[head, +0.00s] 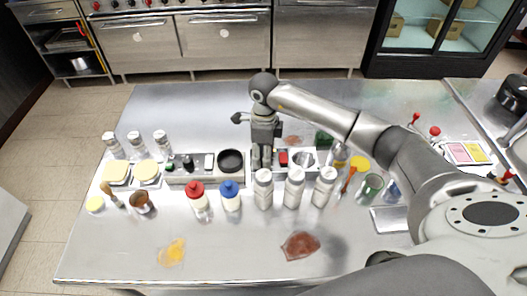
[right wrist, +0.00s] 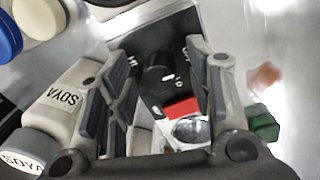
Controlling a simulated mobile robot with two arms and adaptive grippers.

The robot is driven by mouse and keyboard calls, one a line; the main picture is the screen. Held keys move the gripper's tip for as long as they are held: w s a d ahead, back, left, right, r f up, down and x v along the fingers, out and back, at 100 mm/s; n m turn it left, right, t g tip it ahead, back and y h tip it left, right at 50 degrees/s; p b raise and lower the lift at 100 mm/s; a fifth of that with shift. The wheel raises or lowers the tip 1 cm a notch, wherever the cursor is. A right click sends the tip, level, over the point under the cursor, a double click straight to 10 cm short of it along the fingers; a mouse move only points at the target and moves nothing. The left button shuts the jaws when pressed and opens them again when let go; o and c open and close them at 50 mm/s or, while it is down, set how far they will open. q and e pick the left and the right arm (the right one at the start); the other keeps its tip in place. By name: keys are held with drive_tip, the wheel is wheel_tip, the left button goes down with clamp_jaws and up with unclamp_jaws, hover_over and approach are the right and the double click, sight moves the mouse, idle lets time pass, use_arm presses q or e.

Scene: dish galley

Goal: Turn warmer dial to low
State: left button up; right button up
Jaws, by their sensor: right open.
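A black dial (right wrist: 158,73) with a small white mark sits on a dark panel (right wrist: 132,50) with white lettering, too partly hidden to read. It shows in the right wrist view between the two fingers of my right gripper (right wrist: 152,100). The fingers are open, one on each side of the dial, and I see a gap around it. In the head view my right gripper (head: 262,160) points down at the middle row of equipment and hides the dial. A red block (right wrist: 182,108) lies beside the dial, and it also shows in the head view (head: 283,157). My left gripper is not in view.
White bottles marked SOYA (right wrist: 68,98) stand close beside the gripper; in the head view several white bottles (head: 294,188) stand in front. A metal bowl (head: 303,158) and a green block (head: 323,140) are to the right. The steel table's front (head: 220,262) is mostly clear.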

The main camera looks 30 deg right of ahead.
drive_tip(key=shift+c, duration=0.5)
drive_tip(key=c, duration=0.9)
drive_tip(key=shift+c, duration=0.2)
drive_tip(key=shift+m, duration=0.3)
drive_tip(key=m+b, duration=0.1)
drive_tip(key=m, duration=0.1)
drive_tip(key=shift+f+m+b, duration=0.1)
drive_tip(key=shift+m+b, duration=0.2)
drive_tip(key=m+b, duration=0.1)
drive_tip(key=m, duration=0.2)
drive_tip(key=shift+d+m, duration=0.1)
drive_tip(key=shift+m, duration=0.2)
drive_tip(key=m+b, duration=0.1)
drive_tip(key=m, duration=0.2)
drive_tip(key=shift+m+t+b, duration=0.3)
drive_tip(key=shift+m+b, duration=0.05)
drive_tip(key=shift+m, duration=1.55)
